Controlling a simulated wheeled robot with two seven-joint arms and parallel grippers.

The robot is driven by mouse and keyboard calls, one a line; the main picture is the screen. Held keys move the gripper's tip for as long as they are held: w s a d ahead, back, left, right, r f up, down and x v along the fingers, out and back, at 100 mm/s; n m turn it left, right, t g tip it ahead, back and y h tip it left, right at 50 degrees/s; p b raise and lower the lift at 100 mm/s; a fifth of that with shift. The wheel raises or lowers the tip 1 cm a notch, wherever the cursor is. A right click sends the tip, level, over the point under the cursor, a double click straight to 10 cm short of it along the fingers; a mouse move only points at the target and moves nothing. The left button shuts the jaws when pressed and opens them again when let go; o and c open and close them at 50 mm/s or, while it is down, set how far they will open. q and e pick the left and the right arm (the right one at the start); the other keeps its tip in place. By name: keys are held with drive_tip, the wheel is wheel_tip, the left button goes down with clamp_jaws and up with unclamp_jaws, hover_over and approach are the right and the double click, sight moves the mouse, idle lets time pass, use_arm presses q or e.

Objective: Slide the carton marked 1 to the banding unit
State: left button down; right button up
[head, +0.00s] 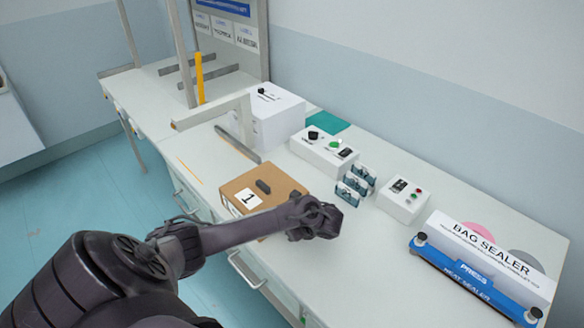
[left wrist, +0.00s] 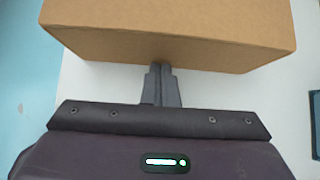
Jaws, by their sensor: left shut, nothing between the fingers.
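The brown carton marked 1 (head: 283,187) sits on the white bench, with a dark handle-like piece and a white "1" label on top. A white machine with a grey arch (head: 272,118) stands beyond it; it may be the banding unit, but I read no such label. My left gripper (head: 318,217) is at the carton's near right side, its fingers hidden in the head view. In the left wrist view the closed, empty fingers (left wrist: 161,72) point at the carton's side (left wrist: 215,45), touching or very close. My right gripper is out of view.
A white control box (head: 322,155), a blue-grey rack (head: 355,185) and a smaller control box (head: 403,200) stand right of the carton. The bag sealer (head: 480,262) is at the bench's right end. A strip of bare bench lies between carton and arch.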

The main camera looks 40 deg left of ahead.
use_arm(q)
drive_tip(key=a, duration=0.3)
drive_tip(key=shift+r, duration=0.15)
drive_tip(key=a, duration=0.1)
drive_tip(key=w+a, duration=0.1)
drive_tip(key=a, duration=0.2)
drive_tip(key=shift+w+a+f+b, duration=0.15)
drive_tip(key=shift+a+f+b, duration=0.1)
drive_tip(key=shift+b, duration=0.05)
drive_tip(key=a+b, duration=0.1)
drive_tip(key=a, duration=0.4)
drive_tip(key=shift+w, duration=0.1)
drive_tip(key=a+b, duration=0.3)
drive_tip(key=a, duration=0.1)
drive_tip(key=a+b, duration=0.3)
drive_tip(key=a, duration=0.2)
drive_tip(key=w+a+b, duration=0.1)
drive_tip(key=a+b, duration=0.2)
drive_tip(key=a, duration=0.2)
drive_tip(key=shift+w+a+f, duration=0.1)
drive_tip(key=shift+a+f, duration=0.05)
drive_tip(key=shift+a, duration=0.1)
drive_tip(key=shift+a+b, duration=0.35)
drive_tip(key=shift+a+r, duration=0.2)
drive_tip(key=shift+r, duration=0.05)
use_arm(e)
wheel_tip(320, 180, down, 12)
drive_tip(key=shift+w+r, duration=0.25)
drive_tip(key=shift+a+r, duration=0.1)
